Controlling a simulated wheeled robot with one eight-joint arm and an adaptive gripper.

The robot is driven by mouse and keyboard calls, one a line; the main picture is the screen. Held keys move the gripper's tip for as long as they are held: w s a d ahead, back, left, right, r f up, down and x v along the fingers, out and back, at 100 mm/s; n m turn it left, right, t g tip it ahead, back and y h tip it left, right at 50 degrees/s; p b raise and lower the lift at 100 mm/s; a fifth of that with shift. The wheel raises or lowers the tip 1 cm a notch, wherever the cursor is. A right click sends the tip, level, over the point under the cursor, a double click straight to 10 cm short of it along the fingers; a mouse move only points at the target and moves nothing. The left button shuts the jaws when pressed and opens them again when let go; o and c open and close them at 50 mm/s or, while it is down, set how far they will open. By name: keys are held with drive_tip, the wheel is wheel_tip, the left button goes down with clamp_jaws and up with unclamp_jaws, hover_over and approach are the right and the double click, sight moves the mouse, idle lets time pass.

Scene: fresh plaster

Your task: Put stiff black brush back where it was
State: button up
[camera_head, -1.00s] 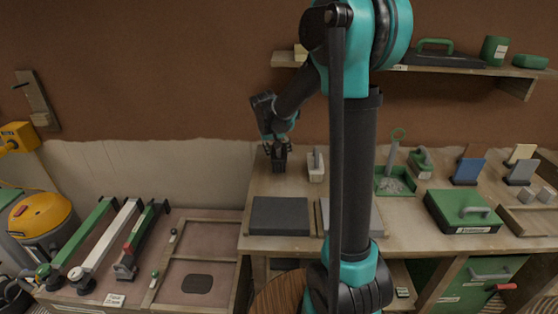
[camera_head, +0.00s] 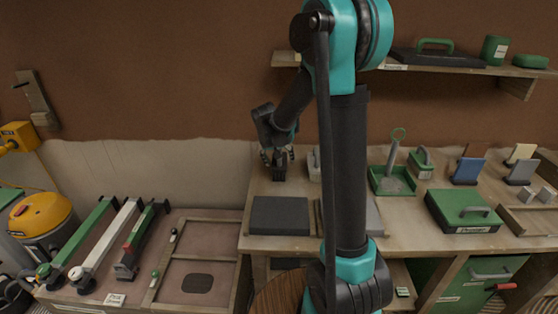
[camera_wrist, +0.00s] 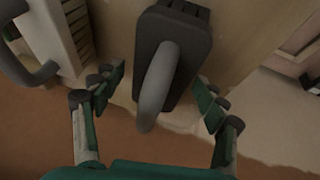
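The stiff black brush (camera_head: 279,172) stands on the back left part of the workbench, near the wall. In the wrist view its dark block (camera_wrist: 184,42) and grey curved handle (camera_wrist: 158,85) show, with dark bristles at the top edge. My gripper (camera_head: 278,157) is just above the brush. In the wrist view its fingers (camera_wrist: 160,90) are spread on either side of the handle, with a visible gap on each side. The fingers hold nothing.
A pale brush (camera_head: 314,166) with a grey handle stands close to the right of the black one, partly hidden by my arm. A dark flat slab (camera_head: 279,215) lies in front. A green tray (camera_head: 381,187) is farther right, and a shelf (camera_head: 480,68) is above.

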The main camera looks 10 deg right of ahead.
drive_tip(key=v, duration=1.2)
drive_tip(key=shift+r, duration=0.1)
